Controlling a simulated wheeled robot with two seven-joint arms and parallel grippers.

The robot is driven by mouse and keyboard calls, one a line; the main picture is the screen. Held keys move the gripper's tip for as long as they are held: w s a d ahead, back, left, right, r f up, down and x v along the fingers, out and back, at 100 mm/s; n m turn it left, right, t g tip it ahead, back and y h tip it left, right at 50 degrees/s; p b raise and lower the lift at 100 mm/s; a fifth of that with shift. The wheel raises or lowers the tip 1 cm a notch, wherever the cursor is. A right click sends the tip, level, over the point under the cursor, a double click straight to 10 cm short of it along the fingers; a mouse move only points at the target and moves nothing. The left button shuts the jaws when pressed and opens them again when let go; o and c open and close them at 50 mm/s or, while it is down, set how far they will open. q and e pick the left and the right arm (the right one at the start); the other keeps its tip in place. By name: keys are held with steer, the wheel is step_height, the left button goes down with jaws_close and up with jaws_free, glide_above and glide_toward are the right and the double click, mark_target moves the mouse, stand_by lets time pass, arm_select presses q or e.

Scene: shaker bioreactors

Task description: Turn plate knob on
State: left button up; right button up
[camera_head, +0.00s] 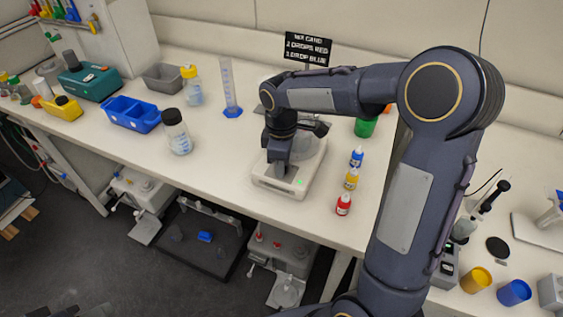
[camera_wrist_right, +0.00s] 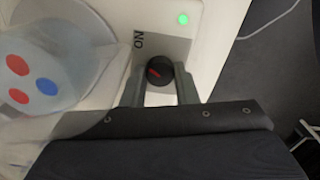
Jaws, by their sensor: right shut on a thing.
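The white plate (camera_head: 287,187) stands near the front edge of the bench in the head view, with a green light lit at its front corner. My right gripper (camera_head: 281,166) reaches down over the plate's front panel and hides the knob there. In the right wrist view the black knob (camera_wrist_right: 158,72) with a red mark sits between the fingertips of my right gripper (camera_wrist_right: 160,88), which is shut on it. The label "ON" and the lit green light (camera_wrist_right: 183,19) show beside the knob.
A clear flask (camera_wrist_right: 45,70) with red and blue dots stands on the plate beside my gripper. Small blue, yellow and red dropper bottles (camera_head: 351,179) stand right of the plate. A black-capped bottle (camera_head: 177,132) and graduated cylinder (camera_head: 229,88) stand to the left.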

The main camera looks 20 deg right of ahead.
steer(key=shift+r, duration=0.1)
stand_by(0.3)
steer(key=o, duration=1)
steer(key=shift+r, duration=3.85)
